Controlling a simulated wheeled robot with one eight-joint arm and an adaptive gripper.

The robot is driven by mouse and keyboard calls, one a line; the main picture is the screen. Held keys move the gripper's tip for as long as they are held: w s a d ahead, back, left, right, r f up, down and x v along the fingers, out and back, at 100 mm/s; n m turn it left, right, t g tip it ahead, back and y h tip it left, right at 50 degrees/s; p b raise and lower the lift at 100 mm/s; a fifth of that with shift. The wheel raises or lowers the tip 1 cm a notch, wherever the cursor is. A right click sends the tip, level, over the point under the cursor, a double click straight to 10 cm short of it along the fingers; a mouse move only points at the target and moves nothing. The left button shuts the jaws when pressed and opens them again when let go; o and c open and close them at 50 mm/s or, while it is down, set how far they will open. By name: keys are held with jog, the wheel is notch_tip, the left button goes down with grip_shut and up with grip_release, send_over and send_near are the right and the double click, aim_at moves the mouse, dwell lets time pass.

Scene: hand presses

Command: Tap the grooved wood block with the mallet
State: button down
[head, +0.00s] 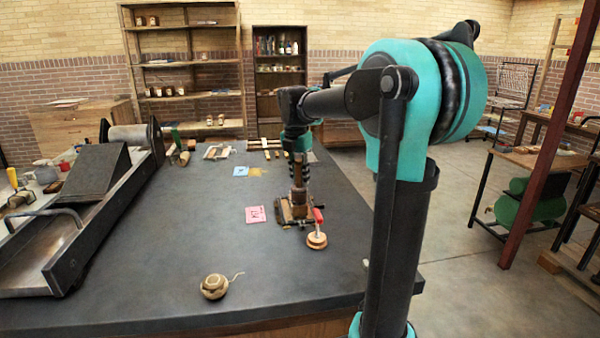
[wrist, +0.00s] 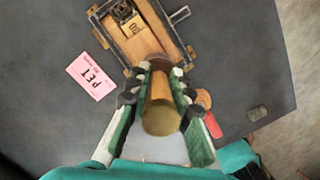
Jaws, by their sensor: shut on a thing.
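My gripper (wrist: 160,88) is shut on the mallet (wrist: 162,114), a brown wooden cylinder with a dull brass-coloured end in the wrist view. In the head view my gripper (head: 299,163) points down, with the brown mallet (head: 298,176) upright below it. Just beneath is a dark-framed tray (wrist: 185,37) with a wooden bed. A small wood block (wrist: 128,17) with dark markings lies in the tray, beyond the gripper; its grooves are too small to make out. In the head view the block is hard to separate from the mallet. Contact between them cannot be told.
A red-handled tool (head: 318,216) with a round wooden base stands right beside the tray. A pink card (head: 255,214) lies left of it. A twine ball (head: 214,287) sits near the front edge. A large metal press (head: 85,200) fills the table's left side.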

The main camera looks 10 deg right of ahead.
aim_at(300, 160)
jog(key=shift+r, duration=1.35)
jog(key=shift+r, duration=1.5)
jog(key=shift+r, duration=0.1)
